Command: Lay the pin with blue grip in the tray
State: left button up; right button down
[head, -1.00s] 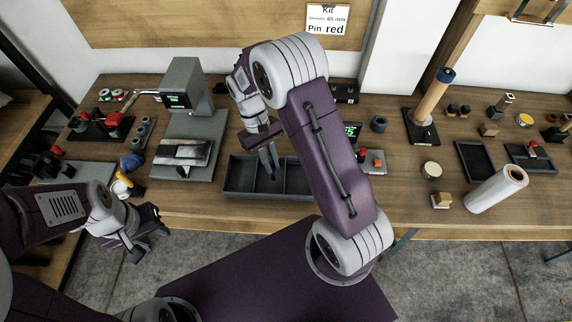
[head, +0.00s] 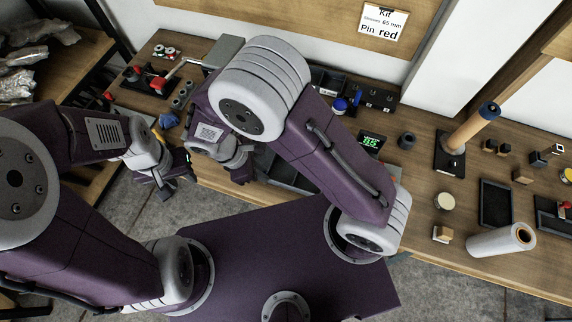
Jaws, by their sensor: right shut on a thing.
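My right gripper (head: 240,170) hangs low over the left part of the dark compartment tray (head: 288,180), partly hidden by its own wrist and arm. Its fingers look closed; the pin with blue grip cannot be made out between them from this angle. The tray lies at the bench's front edge, and my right arm covers most of it. My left gripper (head: 172,182) is open and empty, off the bench's front edge at the left.
Blue-topped items (head: 341,104) stand by a dark box (head: 327,80) behind my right arm. A green-lit display (head: 371,141) is right of the tray. A post with a blue top (head: 470,128), a white roll (head: 502,239) and a small dark tray (head: 496,203) stand farther right.

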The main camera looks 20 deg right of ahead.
jog(key=w+d+f+p, duration=0.1)
jog(key=w+d+f, duration=0.1)
jog(key=f, duration=0.1)
jog(key=w+d+f+p, duration=0.1)
jog(key=w+d+f, duration=0.2)
jog(key=f, duration=0.1)
jog(key=w+d+f, duration=0.3)
jog(key=shift+w+d+f+p, duration=0.1)
jog(key=shift+d+f+p, duration=0.1)
jog(key=shift+f+p, duration=0.2)
jog(key=shift+w+f, duration=0.1)
jog(key=shift+f, duration=0.2)
jog(key=c, duration=1.4)
grip_release()
jog(key=shift+c, duration=0.2)
